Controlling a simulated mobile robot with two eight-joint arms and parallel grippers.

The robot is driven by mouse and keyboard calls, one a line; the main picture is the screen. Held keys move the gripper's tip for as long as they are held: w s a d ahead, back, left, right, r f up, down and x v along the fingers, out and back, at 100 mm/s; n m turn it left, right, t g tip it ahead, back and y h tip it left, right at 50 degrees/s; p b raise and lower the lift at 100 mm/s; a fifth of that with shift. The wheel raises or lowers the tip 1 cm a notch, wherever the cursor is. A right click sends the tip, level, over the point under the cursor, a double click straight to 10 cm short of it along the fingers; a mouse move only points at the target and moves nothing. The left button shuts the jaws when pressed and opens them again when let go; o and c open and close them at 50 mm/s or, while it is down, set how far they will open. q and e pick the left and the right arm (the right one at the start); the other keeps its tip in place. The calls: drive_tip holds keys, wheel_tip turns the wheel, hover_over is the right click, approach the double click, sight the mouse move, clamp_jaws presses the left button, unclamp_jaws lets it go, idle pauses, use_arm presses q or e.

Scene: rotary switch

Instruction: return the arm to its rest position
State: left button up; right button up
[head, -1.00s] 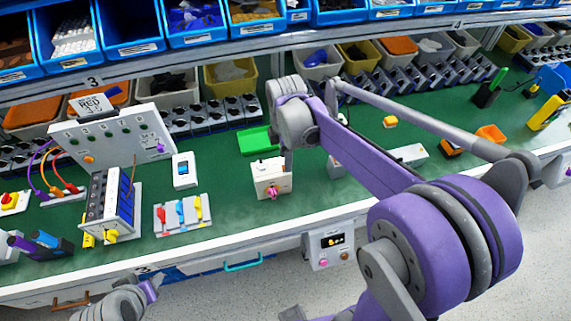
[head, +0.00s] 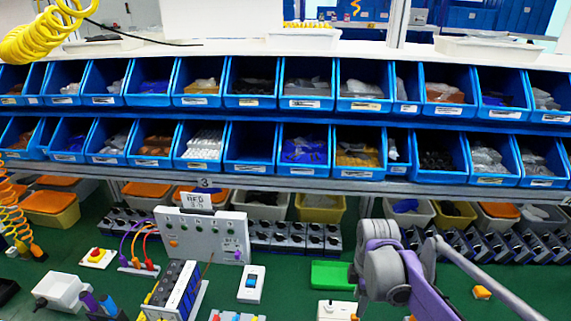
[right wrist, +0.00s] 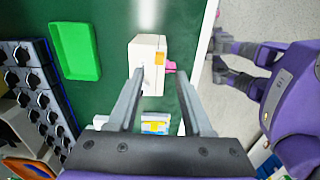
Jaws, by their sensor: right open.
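A white box with a pink knob, the rotary switch, stands on the green bench top. Only its top (head: 336,310) shows at the bottom edge of the head view. In the right wrist view the box (right wrist: 148,62) lies beyond my fingertips, with the pink knob (right wrist: 170,66) on its right side. My right gripper (right wrist: 160,75) is open, its two fingers spread with nothing held between them. In the head view my grey and purple right arm (head: 385,265) shows at the lower right, and its fingers are not visible. My left gripper is not seen in the head view.
A green tray (head: 332,274) lies close to the box. A white panel (head: 205,232) with buttons and a row of black-knobbed units (head: 290,237) stand behind. Blue bins (head: 250,147) fill the racks above. Bare green bench (right wrist: 112,20) shows around the box.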

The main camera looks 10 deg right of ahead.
drive_tip(key=s+a+f+m+t, duration=0.1)
drive_tip(key=s+a+m+t, duration=0.2)
drive_tip(key=s+m, duration=0.3)
drive_tip(key=s+a+f+m+t, duration=0.1)
drive_tip(key=s+a+m+t, duration=0.1)
drive_tip(key=s+m, duration=0.5)
drive_tip(key=shift+s+a+m+t, duration=0.15)
drive_tip(key=shift+a+m+t, duration=0.25)
drive_tip(key=shift+a+m, duration=0.55)
